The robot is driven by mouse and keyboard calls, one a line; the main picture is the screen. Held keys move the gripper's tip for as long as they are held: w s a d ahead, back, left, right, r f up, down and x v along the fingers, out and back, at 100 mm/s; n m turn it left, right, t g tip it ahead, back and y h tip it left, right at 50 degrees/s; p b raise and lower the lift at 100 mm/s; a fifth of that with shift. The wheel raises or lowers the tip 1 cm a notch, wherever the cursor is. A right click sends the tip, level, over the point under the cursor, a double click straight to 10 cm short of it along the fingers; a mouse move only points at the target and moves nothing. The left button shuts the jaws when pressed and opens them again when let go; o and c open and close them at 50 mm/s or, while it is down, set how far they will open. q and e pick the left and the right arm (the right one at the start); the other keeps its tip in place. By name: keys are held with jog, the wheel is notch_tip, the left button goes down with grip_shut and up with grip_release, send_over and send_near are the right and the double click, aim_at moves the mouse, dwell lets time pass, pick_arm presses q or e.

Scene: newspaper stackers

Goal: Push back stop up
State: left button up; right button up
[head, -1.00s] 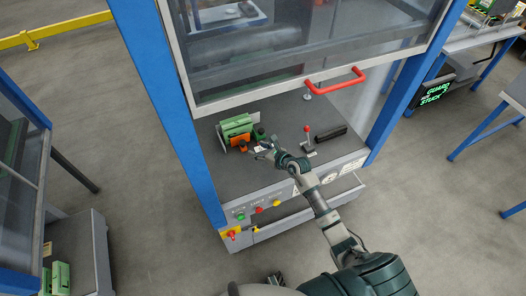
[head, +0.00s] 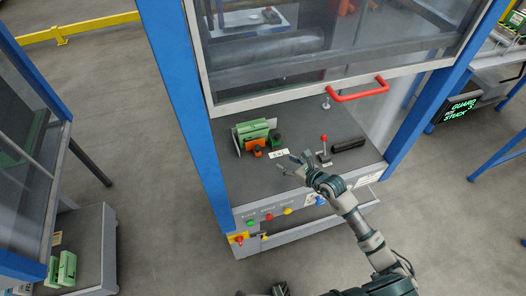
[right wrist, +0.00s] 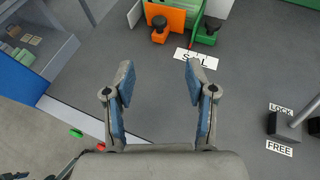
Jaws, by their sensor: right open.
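A green and orange block assembly (head: 256,133) with small dark knobs stands on the grey machine bed, at its left part. In the right wrist view, its orange part (right wrist: 172,18) and a green part (right wrist: 208,28) show at the top, cut off by the edge. I cannot tell which part is the back stop. My right gripper (head: 289,164) is open and empty, in front of and to the right of the assembly, apart from it. In the right wrist view its open fingers (right wrist: 158,82) point at a white label (right wrist: 196,58) below the assembly.
A red-knobbed lever (head: 323,150) stands to the right, with LOCK and FREE labels in the right wrist view. A black bar (head: 348,145) lies beyond it. A raised guard with a red handle (head: 358,90) hangs above. Coloured buttons (head: 268,217) line the front.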

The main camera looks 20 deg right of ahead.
send_near(260, 149)
jog(key=x, duration=0.2)
jog(key=shift+w+a+b, duration=0.25)
jog(key=shift+a+b, duration=0.05)
jog(key=shift+b, duration=0.1)
jog(key=b+x, duration=0.1)
jog(key=x, duration=0.5)
jog(key=shift+d, duration=0.1)
jog(key=shift+w+f, duration=0.15)
jog(key=shift+w, duration=0.25)
pick_arm(q)
jog(key=w+r, duration=0.2)
jog(key=w, duration=0.1)
jog(key=w+r, duration=0.1)
jog(key=shift+w+d, duration=0.3)
jog(key=shift+d, duration=0.1)
jog(key=shift+f, duration=0.1)
pick_arm(e)
grip_shut()
